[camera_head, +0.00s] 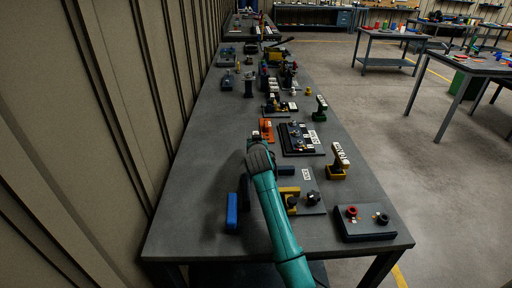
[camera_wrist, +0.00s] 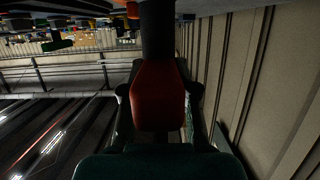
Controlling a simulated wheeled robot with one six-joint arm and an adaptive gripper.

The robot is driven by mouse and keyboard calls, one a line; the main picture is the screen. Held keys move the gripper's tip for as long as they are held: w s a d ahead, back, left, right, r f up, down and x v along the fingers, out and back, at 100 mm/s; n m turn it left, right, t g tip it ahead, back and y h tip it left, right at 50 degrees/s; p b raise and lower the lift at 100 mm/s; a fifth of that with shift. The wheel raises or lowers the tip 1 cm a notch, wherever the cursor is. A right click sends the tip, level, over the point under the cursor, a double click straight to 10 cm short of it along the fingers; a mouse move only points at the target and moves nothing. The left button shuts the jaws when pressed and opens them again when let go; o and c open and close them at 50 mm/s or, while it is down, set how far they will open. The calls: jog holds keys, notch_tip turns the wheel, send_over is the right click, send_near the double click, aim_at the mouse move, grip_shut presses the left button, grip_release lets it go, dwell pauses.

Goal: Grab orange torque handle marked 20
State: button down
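My gripper (camera_head: 260,156) is a dark end on my teal arm, over the left-middle of the bench in the head view. In the wrist view, which looks upside down, a dark red block (camera_wrist: 158,95) with a thick dark post (camera_wrist: 158,30) fills the middle. Dark parts of my gripper flank it. I cannot tell whether this block is held or is the torque handle. An orange item (camera_head: 267,130) with a white label stands just beyond my gripper; no number 20 is readable. My fingertips are not clear in either view.
A blue block (camera_head: 232,212) stands on the left. A black plate (camera_head: 301,139) with small parts lies past my gripper. A grey box (camera_head: 364,224) sits at the near right corner. The wall runs along the left.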

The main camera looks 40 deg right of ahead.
jog(key=shift+r, duration=0.15)
notch_tip(320, 180, up, 10)
jog(key=shift+f, duration=0.1)
dwell(0.6)
